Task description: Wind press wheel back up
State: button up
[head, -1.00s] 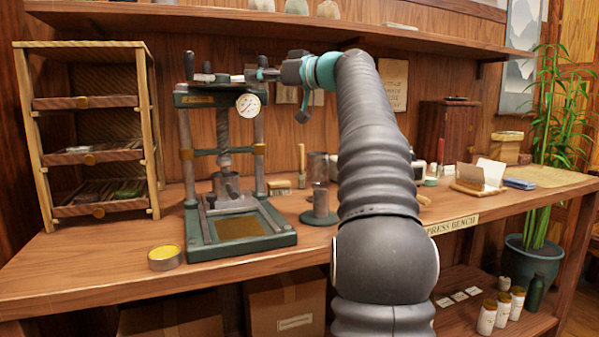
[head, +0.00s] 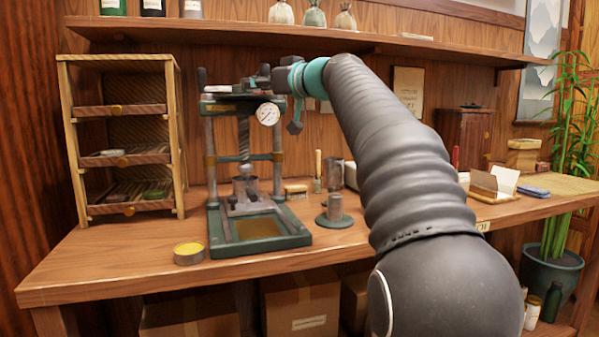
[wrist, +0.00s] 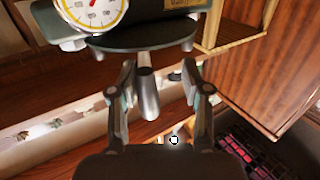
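The green press (head: 281,218) stands on the bench with a dial gauge (head: 268,114) on its top beam. Its screw (head: 244,140) runs down to a metal mould (head: 245,188) on the bed. In the wrist view, a grey metal handle (wrist: 148,95) lies between the two fingers of my gripper (wrist: 158,75), nearer the left finger, with a gap on the right. The fingers look open.
A wooden rack (head: 120,140) with drawers stands left of the press. A round tin with yellow contents (head: 189,253) is near the front edge. A metal weight on a green base (head: 334,212) stands to the right. A shelf (head: 310,38) runs above.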

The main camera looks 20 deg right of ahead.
jog(key=b+v, duration=0.4)
jog(key=v, duration=1)
jog(key=s+a+f+m+g+h+p, duration=0.1)
jog(key=s+a+f+m+g, duration=0.1)
jog(key=f, duration=0.6)
jog(key=s+a+f+m+g+h+p, duration=0.1)
jog(key=s+a+f+g+h, duration=0.1)
jog(key=f, duration=0.6)
jog(key=shift+s+a+m+p, duration=0.35)
jog(key=shift+s+a, duration=0.3)
jog(key=shift+a, duration=0.4)
